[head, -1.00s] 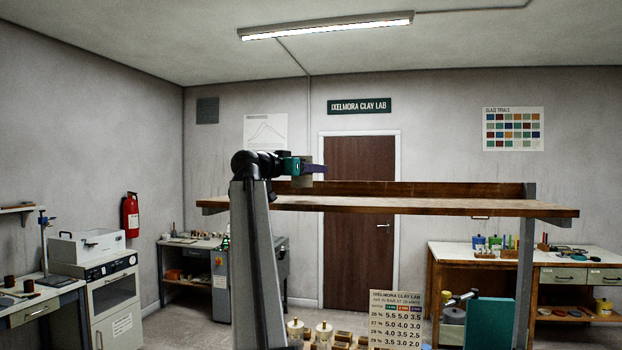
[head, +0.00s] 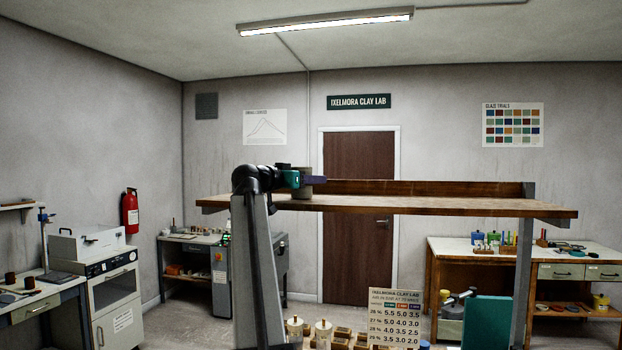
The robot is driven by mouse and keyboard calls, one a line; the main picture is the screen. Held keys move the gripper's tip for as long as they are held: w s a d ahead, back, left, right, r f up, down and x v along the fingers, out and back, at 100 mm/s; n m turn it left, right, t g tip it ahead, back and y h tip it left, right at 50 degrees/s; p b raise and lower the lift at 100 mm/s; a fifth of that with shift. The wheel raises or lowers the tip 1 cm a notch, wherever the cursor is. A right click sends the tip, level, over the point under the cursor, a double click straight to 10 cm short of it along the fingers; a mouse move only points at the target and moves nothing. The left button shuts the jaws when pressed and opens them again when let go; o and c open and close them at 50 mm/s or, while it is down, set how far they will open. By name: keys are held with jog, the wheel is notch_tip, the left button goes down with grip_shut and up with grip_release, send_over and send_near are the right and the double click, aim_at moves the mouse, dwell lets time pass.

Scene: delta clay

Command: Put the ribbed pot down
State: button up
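The ribbed pot (head: 303,190) is a small grey-tan shape at my gripper (head: 313,181), seen in the head view above the left part of the wooden shelf (head: 430,204). My gripper has a teal body and a purple finger that reaches to the right across the pot. It appears shut on the pot. The pot's lower end is level with the shelf top; I cannot tell whether it touches. The ribs are too small to make out, and the gripper hides part of the pot.
A low wooden back board (head: 430,188) runs along the shelf's rear. The shelf top to the right of the pot looks clear. Below the shelf stand a number chart (head: 394,318), a teal panel (head: 487,322) and pale lidded jars (head: 323,331).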

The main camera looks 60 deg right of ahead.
jog(key=shift+f, duration=0.1)
dwell(0.4)
jog(key=o, duration=1.1)
jog(key=a+b, duration=0.1)
jog(key=a, duration=0.3)
jog(key=w+a+b, duration=0.1)
jog(key=a, duration=0.3)
jog(key=a+b, duration=0.1)
jog(key=a, duration=0.3)
jog(key=shift+w+r, duration=0.4)
jog(key=shift+d, duration=0.1)
